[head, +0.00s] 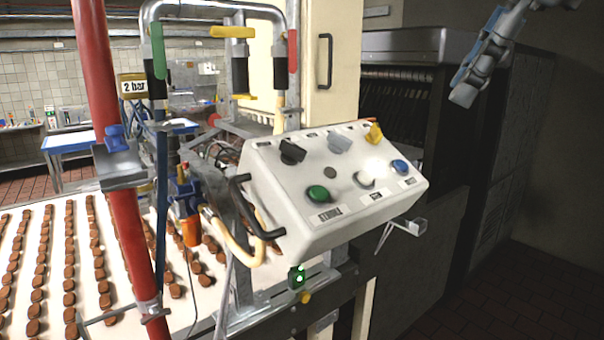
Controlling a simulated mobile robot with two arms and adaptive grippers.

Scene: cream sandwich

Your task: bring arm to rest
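My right gripper (464,95) hangs at the upper right, on a grey arm that comes in from the top edge. It is in the air, to the right of and above the control box, and appears apart from everything. Its fingers are small and seen at an angle, so I cannot tell whether they are open or shut. No held thing shows in it. My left gripper is not in view.
A white control box (320,232) with knobs and buttons stands in the middle. A red pipe (124,200) rises at the left. Brown biscuits lie in rows on a white conveyor (55,322). A dark machine (400,100) stands behind. Dark floor shows lower right.

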